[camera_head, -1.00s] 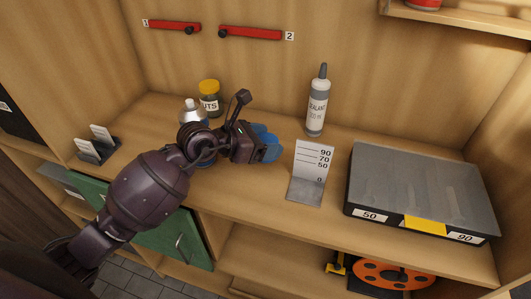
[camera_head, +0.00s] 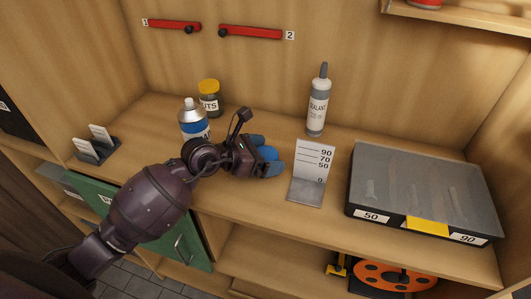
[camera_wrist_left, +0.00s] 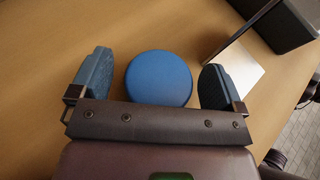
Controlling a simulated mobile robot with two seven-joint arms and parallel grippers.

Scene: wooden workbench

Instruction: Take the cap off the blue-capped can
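The can (camera_head: 194,122), silver-topped with a blue and white label, stands upright at the back left of the bench. Its bare nozzle shows, with no cap on it; my left arm hides its lower part. The round blue cap (camera_wrist_left: 160,78) is apart from the can, between the blue fingers of my left gripper (camera_wrist_left: 157,82). A narrow gap shows on each side of the cap, so the gripper is open around it. In the head view the left gripper (camera_head: 266,155) is low over the bench, right of the can. My right gripper is not in view.
A yellow-lidded jar (camera_head: 209,98) stands behind the can. A sealant bottle (camera_head: 317,104) stands at the back. A height-marked stand (camera_head: 311,172) is close right of the left gripper, with a lidded case (camera_head: 425,190) beyond it. A small holder (camera_head: 97,146) is at far left.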

